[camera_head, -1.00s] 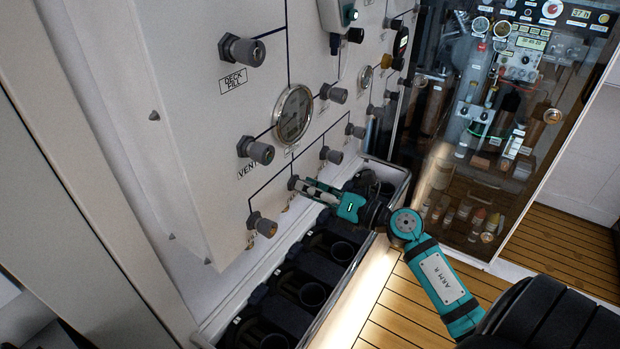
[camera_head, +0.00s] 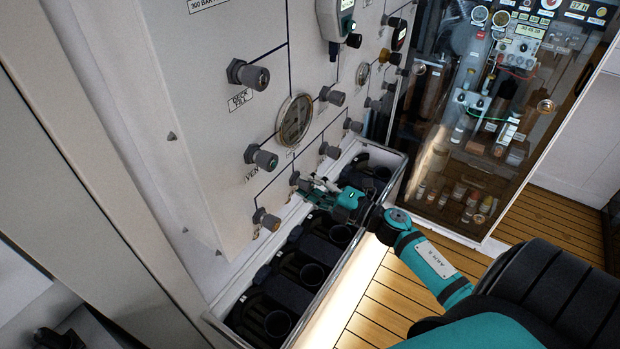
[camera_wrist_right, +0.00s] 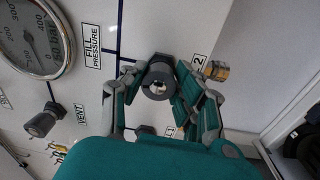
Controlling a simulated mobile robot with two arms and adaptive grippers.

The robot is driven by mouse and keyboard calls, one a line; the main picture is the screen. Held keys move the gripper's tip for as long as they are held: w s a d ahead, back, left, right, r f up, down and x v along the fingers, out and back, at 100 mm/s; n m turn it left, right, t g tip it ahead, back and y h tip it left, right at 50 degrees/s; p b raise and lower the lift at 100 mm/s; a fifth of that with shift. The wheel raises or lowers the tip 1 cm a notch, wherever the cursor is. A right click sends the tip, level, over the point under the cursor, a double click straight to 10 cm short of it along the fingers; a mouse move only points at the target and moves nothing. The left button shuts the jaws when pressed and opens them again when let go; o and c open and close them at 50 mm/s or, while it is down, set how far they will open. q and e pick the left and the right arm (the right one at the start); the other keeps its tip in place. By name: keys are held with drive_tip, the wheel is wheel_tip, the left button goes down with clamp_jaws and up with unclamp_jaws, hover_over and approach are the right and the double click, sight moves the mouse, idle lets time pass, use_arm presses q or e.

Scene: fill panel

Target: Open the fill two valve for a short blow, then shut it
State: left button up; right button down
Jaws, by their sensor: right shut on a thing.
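The fill panel (camera_head: 215,130) is pale, with rows of grey valve knobs. My right gripper (camera_head: 304,185) is at the lower row of knobs, beside the bin under the panel. In the right wrist view my right gripper (camera_wrist_right: 160,92) has its teal and grey fingers on both sides of a dark round valve knob (camera_wrist_right: 158,84), shut on it. A label ending in "2" (camera_wrist_right: 199,62) is just beside this knob. In the head view the fingers largely hide the knob. My left gripper is not in view.
A round pressure gauge (camera_head: 295,119) is above the gripper. The vent knob (camera_head: 262,157) and another lower knob (camera_head: 266,220) are close by. A long bin (camera_head: 333,278) with dark round holders lies below. A glass-fronted cabinet (camera_head: 480,120) stands at right.

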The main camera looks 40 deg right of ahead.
drive_tip(key=shift+r+m+p, duration=0.1)
drive_tip(key=shift+m+p, duration=0.45)
drive_tip(key=shift+m, duration=0.55)
drive_tip(key=c, duration=1)
unclamp_jaws()
drive_tip(key=shift+d, duration=0.1)
drive_tip(key=shift+o, duration=0.2)
drive_tip(key=shift+s, duration=0.3)
drive_tip(key=v, duration=1.1)
drive_tip(key=shift+s, duration=0.2)
